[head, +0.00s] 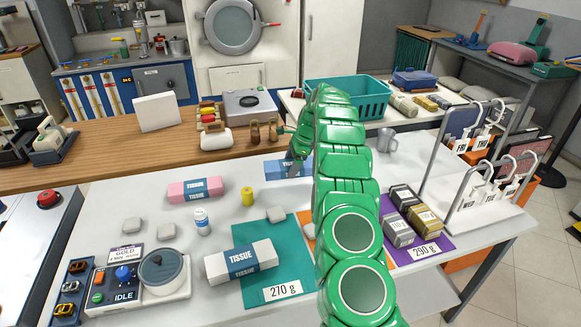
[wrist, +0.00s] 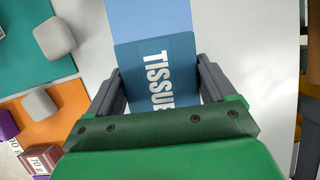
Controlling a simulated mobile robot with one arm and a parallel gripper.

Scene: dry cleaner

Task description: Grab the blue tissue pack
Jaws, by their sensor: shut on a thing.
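The blue tissue pack (head: 277,169) lies on the white table, behind the green arm in the head view. In the wrist view the tissue pack (wrist: 160,65) has a light blue part, a darker blue band and white TISSUE lettering. My gripper (wrist: 158,80) has its grey fingers on both long sides of the pack, shut on it. In the head view my gripper (head: 296,165) is at the pack's right part, and my arm hides some of it. I cannot tell whether the pack is lifted off the table.
A pink tissue pack (head: 195,190), a yellow cylinder (head: 247,197) and a small bottle (head: 202,222) stand to the left. A white tissue pack (head: 222,265) lies across the teal mat (head: 282,270). Grey blocks sit on the purple mat (head: 432,246). A teal basket (head: 372,98) stands behind.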

